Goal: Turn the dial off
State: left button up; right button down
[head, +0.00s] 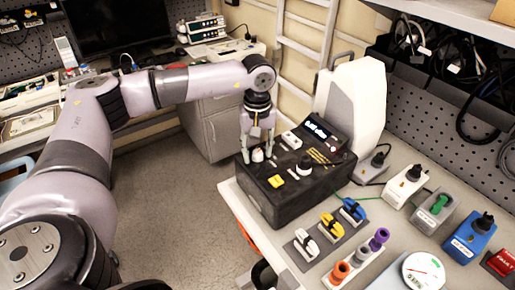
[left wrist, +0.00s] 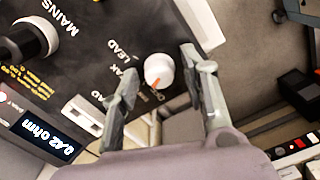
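A black tester box (head: 290,195) stands at the left end of the right-hand bench. Its white dial (head: 257,155) is on the top panel near the left corner. In the left wrist view the dial (left wrist: 158,71) shows an orange pointer mark toward the lower edge, and lettering including "LEAD" is beside it. My left gripper (head: 258,152) points down over the dial. Its fingers (left wrist: 162,68) are open, one on each side of the dial, with small gaps visible. The box's display (left wrist: 48,140) is lit and reads about 0.42 ohm. My right gripper is not in view.
A black knob (head: 305,165), a yellow button (head: 276,181) and a white rocker switch (head: 291,140) share the panel. A white device (head: 354,95) stands behind the box. Clamps, sockets and a round gauge (head: 423,271) lie to the right. Open floor (head: 160,190) is on the left.

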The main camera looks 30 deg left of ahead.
pick_arm(q)
grip_shut()
jog(key=shift+n, duration=0.3)
jog(key=shift+f+n+b, duration=0.1)
jog(key=shift+n+b, duration=0.4)
jog(key=shift+b, duration=0.1)
jog(key=shift+n+b, duration=0.65)
jog(key=shift+n, duration=0.55)
jog(key=n+b, duration=0.1)
jog(key=n, duration=0.3)
jog(key=shift+n+b, duration=0.4)
jog(key=shift+o, duration=1.1)
grip_release()
